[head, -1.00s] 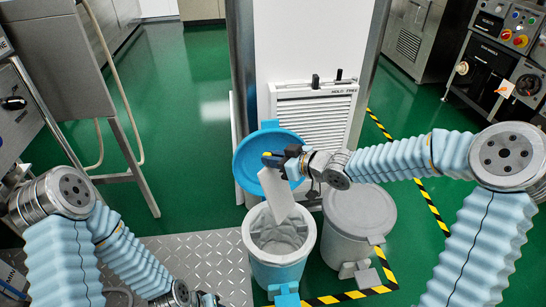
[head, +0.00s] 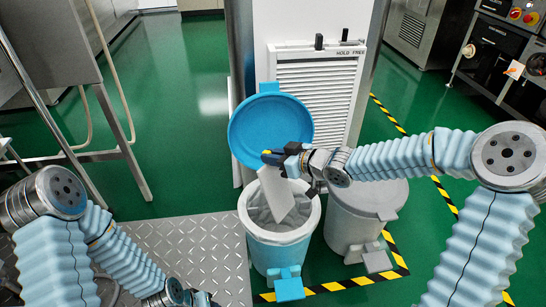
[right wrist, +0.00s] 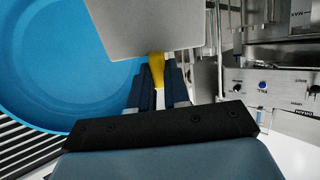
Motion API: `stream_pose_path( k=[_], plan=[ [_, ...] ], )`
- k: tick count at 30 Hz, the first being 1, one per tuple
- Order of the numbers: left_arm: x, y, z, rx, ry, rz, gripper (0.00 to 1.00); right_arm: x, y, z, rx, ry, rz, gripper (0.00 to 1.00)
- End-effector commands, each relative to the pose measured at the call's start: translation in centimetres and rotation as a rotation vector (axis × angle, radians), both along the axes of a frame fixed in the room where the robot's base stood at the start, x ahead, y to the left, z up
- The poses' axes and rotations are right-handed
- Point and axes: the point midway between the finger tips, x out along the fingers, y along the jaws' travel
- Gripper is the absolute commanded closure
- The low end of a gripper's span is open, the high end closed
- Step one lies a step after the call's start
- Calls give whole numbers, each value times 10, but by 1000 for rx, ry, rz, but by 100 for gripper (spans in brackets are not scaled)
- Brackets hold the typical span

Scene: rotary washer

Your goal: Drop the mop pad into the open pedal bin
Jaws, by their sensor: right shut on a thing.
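The mop pad (head: 277,194) is a flat, pale grey-white strip. My right gripper (head: 272,157) is shut on it by a yellow tab (right wrist: 157,68), and the pad hangs down over the mouth of the open pedal bin. The blue bin (head: 280,255) has a grey liner inside, and its blue lid (head: 262,122) stands raised behind. The pad's lower end shows against the liner; how deep it reaches I cannot tell. In the right wrist view the pad (right wrist: 150,22) is at the top, beside the blue lid (right wrist: 62,60). My left gripper (head: 203,300) is at the bottom edge, mostly cut off.
A grey bin (head: 352,235) with a shut lid stands right of the blue bin. A white louvred panel (head: 312,100) is behind both. Yellow-black floor tape (head: 345,285) runs around them. A metal plate floor (head: 200,255) lies left; a steel table stands further left.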

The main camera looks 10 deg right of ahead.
Motion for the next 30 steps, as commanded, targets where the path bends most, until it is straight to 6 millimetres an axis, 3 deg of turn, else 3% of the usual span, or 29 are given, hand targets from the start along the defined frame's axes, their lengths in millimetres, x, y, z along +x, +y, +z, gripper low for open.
stream_pose_path(
  k=[2,11,12,17,26,30],
  plan=[
    [0,-1,-7,-1,1,0,57,0,0,-7,0,-1,0,100],
    [0,-1,-6,-2,2,-2,57,0,0,-6,-1,-1,0,100],
    [0,-1,-6,-2,2,-2,57,0,0,-6,-1,-1,0,78],
    [0,-1,-7,-2,2,-2,57,0,0,-6,-1,-1,0,54],
    [0,-1,-5,-2,2,-2,57,-1,-1,-5,-2,0,-1,54],
    [0,0,4,-1,1,0,57,-10,-12,3,-2,-1,-3,54]
  ],
)
